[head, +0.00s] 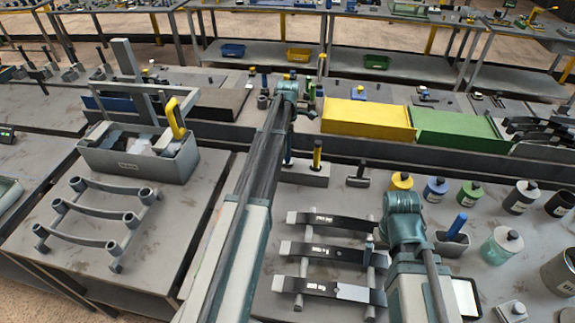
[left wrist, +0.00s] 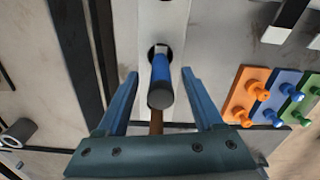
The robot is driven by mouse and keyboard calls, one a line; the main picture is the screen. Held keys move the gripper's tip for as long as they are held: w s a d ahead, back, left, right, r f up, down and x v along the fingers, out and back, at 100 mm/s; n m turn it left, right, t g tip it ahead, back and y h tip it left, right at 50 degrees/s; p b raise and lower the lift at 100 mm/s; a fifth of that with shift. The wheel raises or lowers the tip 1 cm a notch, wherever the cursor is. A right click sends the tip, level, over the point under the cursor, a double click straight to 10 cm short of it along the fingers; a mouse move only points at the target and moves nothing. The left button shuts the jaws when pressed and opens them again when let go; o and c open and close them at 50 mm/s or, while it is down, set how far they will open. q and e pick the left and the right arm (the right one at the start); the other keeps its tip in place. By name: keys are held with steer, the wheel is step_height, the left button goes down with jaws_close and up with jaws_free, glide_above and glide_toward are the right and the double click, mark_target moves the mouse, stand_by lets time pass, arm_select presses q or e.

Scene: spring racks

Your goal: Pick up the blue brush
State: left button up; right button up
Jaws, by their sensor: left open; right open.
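A blue handle with a dark round end, which looks like the blue brush (left wrist: 161,72), stands out of a hole in a pale strip or block in the left wrist view. Its lower part is hidden. My left gripper (left wrist: 160,95) is open, with one finger on each side of the handle and a gap on both sides. In the head view my left gripper (head: 289,92) is at the far end of the long left arm, and its fingers are hard to make out. My right gripper (head: 405,228) is over the front right table, its jaws mostly hidden.
Another blue handle (head: 457,224) stands in a small grey cup at the right. A block with a yellow-handled tool (head: 317,155), a black-strip rack (head: 335,252), and yellow (head: 368,118) and green (head: 455,130) bins are nearby. Colored knobbed plates (left wrist: 265,95) lie right of my left fingers.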

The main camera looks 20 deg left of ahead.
arm_select(q)
step_height(320, 180, down, 5)
steer(key=b, duration=0.5)
steer(key=shift+f, duration=0.15)
arm_select(e)
step_height(320, 180, down, 5)
steer(key=shift+f, duration=0.15)
arm_select(q)
jaws_close()
